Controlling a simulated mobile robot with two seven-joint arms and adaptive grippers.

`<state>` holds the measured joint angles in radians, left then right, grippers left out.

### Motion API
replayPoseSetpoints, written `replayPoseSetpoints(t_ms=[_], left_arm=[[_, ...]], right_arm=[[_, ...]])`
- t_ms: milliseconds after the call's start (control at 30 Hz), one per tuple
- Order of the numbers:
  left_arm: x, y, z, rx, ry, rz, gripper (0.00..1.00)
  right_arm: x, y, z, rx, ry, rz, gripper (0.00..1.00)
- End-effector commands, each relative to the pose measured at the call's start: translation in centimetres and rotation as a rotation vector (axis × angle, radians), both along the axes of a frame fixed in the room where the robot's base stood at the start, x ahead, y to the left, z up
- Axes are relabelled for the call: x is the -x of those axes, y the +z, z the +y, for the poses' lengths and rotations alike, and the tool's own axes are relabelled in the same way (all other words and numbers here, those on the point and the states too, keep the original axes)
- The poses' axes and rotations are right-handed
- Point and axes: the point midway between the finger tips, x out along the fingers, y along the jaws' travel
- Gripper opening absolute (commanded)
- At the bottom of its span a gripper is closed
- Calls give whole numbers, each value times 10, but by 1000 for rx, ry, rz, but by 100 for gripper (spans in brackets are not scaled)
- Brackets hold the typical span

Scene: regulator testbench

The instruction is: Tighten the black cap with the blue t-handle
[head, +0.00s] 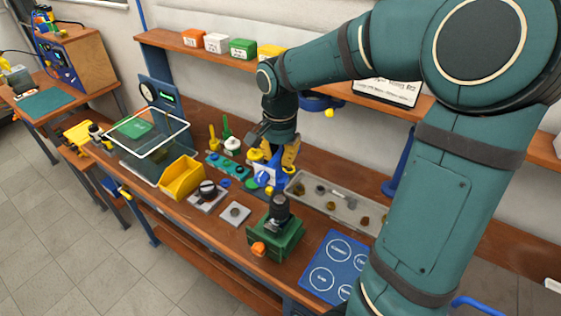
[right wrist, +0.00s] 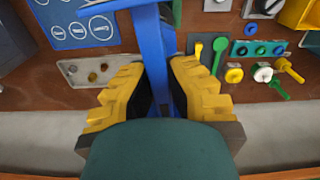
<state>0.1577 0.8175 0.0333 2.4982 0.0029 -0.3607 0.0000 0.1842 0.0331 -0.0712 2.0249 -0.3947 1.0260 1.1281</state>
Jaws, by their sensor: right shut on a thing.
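My right gripper (head: 272,163) hangs over the middle of the workbench. Its yellow fingers, seen closely in the right wrist view (right wrist: 158,95), are shut on the blue t-handle (right wrist: 155,45). The handle's bar runs across the top of that view, partly cut off. In the head view a small blue part (head: 263,178) shows below the fingers. A dark, upright cap-like cylinder (head: 279,207) stands on a green block, to the right of and nearer than the gripper, apart from it. I take it for the black cap. My left gripper is not in view.
The green block (head: 288,240) has an orange knob. A blue mat with circles (head: 318,285) lies to its right, a grey parts tray (head: 300,183) behind it. A yellow bin (head: 182,178), a black knob on a plate (head: 207,188) and a clear-walled box (head: 140,165) stand left.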

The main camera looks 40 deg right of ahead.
Motion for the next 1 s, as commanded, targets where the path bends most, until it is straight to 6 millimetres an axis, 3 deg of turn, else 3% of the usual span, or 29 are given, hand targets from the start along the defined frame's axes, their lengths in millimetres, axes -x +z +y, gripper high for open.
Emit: replayPoseSetpoints(t_ms=[267,1000], left_arm=[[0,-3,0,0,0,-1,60],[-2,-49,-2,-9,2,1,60]], right_arm=[[-1,-1,-1,1,3,-1,0],[-1,-53,-1,0,3,-2,0]])
